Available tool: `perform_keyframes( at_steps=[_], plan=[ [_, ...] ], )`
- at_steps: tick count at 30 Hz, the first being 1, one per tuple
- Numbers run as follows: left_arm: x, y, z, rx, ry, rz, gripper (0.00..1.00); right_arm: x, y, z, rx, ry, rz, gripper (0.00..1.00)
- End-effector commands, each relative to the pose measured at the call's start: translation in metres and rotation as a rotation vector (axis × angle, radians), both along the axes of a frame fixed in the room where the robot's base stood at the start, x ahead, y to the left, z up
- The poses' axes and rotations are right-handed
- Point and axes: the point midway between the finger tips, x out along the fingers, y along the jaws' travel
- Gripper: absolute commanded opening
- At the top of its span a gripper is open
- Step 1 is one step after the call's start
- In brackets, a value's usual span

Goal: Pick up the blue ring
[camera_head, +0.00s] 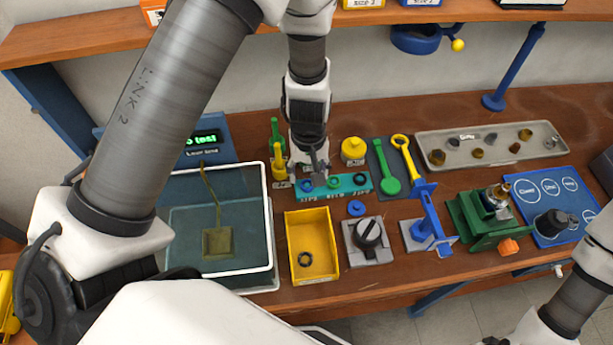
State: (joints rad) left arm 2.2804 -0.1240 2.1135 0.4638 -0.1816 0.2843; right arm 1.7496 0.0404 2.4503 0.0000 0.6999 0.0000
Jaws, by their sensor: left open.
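My left gripper (319,170) is open and points down over the left part of the teal strip (346,190) near the table's middle. A small blue ring (307,185) lies on the strip just left of and below the fingertips; I see no contact with it. A dark green ring (333,182) and a dark ring (359,179) lie further right on the strip. Another blue ring-shaped piece (355,208) lies on the wooden table in front of the strip. My right gripper is out of view; only part of that arm shows at bottom right.
A yellow bin (326,232) holding a black ring and a clear white-rimmed tank (270,225) stand in front. Green and yellow posts (277,150) stand left of the gripper, a yellow pot (353,149) to its right. Fixtures and a grey tray (470,152) fill the right side.

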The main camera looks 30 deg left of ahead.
Motion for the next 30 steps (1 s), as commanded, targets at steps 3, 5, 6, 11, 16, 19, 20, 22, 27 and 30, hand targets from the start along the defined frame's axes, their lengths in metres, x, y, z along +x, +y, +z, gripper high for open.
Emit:
perform_keyframes(
  at_steps=[3,5,6,11,16,19,20,22,27,30],
  plan=[
    [-0.001,0.001,-0.021,0.0,0.005,0.001,0.6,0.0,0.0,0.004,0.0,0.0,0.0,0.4],
    [-0.001,0.001,-0.035,0.0,0.004,0.001,0.6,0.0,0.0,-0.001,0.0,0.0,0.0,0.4],
    [0.0,0.001,-0.041,0.0,0.001,0.0,0.6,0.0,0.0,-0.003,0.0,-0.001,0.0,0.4],
    [0.0,0.001,-0.047,0.0,0.0,-0.001,0.6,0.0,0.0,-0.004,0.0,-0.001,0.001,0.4],
    [0.0,0.001,-0.046,0.0,0.0,-0.001,0.43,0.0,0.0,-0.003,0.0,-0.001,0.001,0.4],
    [0.0,0.001,-0.046,0.0,0.0,-0.001,0.16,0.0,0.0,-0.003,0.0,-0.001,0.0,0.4],
    [0.0,0.001,-0.046,0.0,0.0,-0.001,0.15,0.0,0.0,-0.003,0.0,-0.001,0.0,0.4],
    [0.0,0.001,-0.046,0.0,0.0,-0.001,0.15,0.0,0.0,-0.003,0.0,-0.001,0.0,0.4],
    [0.0,0.001,-0.046,0.001,-0.001,-0.001,0.15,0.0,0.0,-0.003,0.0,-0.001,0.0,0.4],
    [0.001,0.001,-0.043,0.0,-0.002,-0.001,0.15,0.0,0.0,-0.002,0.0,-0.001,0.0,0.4]
  ],
)
